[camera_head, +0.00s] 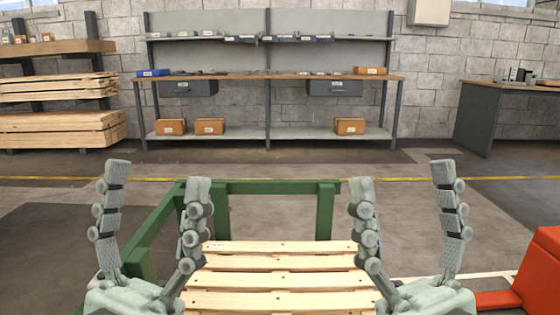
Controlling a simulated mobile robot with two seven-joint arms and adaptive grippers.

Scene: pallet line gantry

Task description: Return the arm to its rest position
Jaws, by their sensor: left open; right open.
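My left gripper (157,178) is at the lower left of the head view. Its two grey-green fingers point up and stand wide apart, with nothing between them. My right gripper (404,178) is at the lower right in much the same upright pose, also open and empty. Both grippers show in front of a wooden pallet (280,280) with light slats, which lies between them in the picture. The arm links behind the grippers are out of view.
A green steel frame (270,187) stands around the pallet's far and left sides. A red block (541,270) is at the lower right. A workbench (270,76) with shelves stands against the back wall. Stacked planks (60,125) are at the left. Open floor lies beyond the frame.

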